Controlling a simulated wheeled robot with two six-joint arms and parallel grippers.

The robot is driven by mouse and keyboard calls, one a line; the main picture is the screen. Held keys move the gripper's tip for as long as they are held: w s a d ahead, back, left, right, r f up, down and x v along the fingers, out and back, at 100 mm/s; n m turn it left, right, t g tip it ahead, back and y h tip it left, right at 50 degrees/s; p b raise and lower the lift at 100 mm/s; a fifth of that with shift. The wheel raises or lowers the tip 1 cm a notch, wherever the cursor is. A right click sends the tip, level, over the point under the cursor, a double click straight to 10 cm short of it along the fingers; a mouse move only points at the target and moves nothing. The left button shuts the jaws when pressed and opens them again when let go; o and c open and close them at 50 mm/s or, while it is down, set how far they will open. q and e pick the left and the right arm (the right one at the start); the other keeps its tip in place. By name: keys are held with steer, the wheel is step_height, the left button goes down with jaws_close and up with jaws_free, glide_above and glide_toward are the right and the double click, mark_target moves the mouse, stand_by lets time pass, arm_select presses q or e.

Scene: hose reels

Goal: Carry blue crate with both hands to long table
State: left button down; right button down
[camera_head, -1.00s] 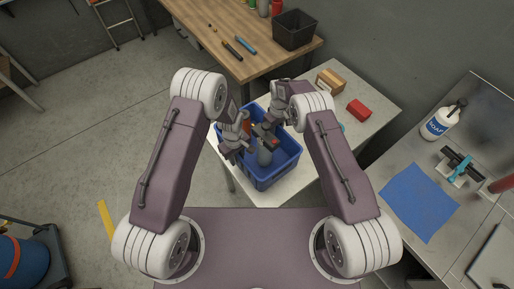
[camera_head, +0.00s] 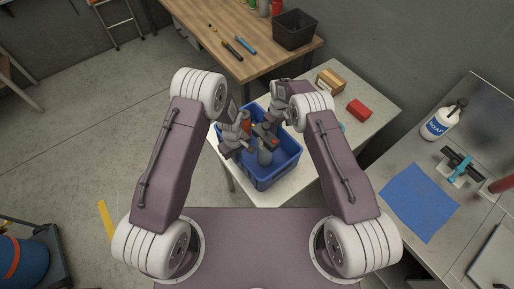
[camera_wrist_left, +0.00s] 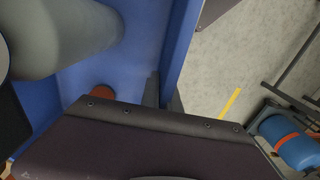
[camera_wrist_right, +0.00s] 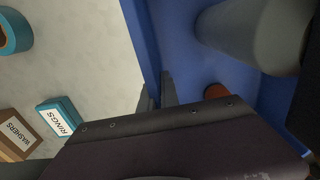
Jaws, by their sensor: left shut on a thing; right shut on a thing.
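The blue crate (camera_head: 270,178) stands on a small white table, near its front left part. It holds a grey bottle (camera_head: 264,156) with a dark top and an orange-red thing, partly hidden by my arms. My left gripper (camera_head: 231,149) is shut on the crate's left wall; the left wrist view shows that wall (camera_wrist_left: 183,45) running between the fingers. My right gripper (camera_head: 277,121) is shut on the opposite wall; the right wrist view shows this wall (camera_wrist_right: 143,40) between the fingers. The right fingertips are mostly hidden in the head view.
The white table (camera_head: 372,95) also bears a cardboard box (camera_head: 330,81) and a red box (camera_head: 359,110). A wooden table (camera_head: 205,15) with tools and a black bin (camera_head: 294,30) stands behind. A metal bench (camera_head: 385,165) is at right. Floor is open at left.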

arm_select(q)
steer(key=shift+r, duration=0.1)
arm_select(e)
steer(key=shift+w+r, duration=0.1)
steer(key=shift+r, duration=0.05)
stand_by(0.6)
